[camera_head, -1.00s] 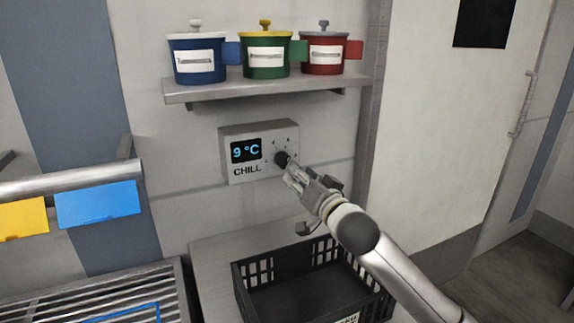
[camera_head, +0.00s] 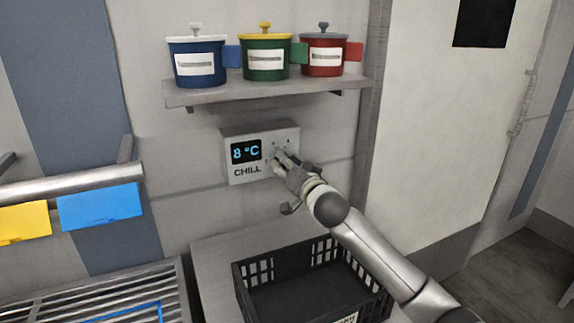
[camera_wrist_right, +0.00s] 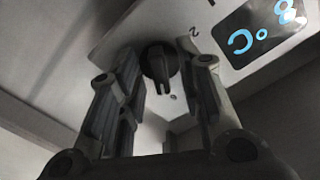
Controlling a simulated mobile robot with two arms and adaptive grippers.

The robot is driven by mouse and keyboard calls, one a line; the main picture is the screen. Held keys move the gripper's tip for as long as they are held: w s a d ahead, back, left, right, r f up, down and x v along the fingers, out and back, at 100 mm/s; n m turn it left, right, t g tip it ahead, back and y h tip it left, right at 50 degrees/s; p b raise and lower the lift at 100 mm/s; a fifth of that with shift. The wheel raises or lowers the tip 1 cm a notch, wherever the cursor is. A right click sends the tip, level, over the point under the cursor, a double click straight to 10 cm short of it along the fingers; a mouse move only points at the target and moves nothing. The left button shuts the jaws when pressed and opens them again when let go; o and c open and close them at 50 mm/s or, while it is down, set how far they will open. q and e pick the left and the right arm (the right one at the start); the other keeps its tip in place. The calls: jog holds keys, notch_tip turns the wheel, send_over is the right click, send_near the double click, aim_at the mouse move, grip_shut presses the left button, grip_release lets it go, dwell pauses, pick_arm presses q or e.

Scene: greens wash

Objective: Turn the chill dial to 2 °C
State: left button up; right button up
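The chill control box (camera_head: 283,137) is on the wall under the shelf. Its display (camera_head: 245,151) reads 8 °C; the same display (camera_wrist_right: 262,30) shows tilted in the wrist view. The black dial (camera_wrist_right: 160,62) is on the box's face, to the right of the display in the head view, where my right gripper hides it. My right gripper (camera_head: 279,157) is at the dial. In the wrist view its fingers (camera_wrist_right: 166,85) stand apart on either side of the dial, with a visible gap at least on the right side. My left gripper is not in view.
A shelf (camera_head: 270,93) above the box holds a blue pot (camera_head: 195,78), a green pot (camera_head: 264,76) and a red pot (camera_head: 322,68). A black crate (camera_head: 262,307) stands below on a counter (camera_head: 212,273). A rail with yellow and blue tags is at left.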

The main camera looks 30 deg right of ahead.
grip_shut()
jog(key=n+p, duration=1)
jog(key=n, duration=1.3)
jog(key=shift+a+f+n, duration=0.1)
jog(key=shift+n, duration=0.3)
jog(key=shift+p, duration=0.3)
dwell(0.4)
grip_release()
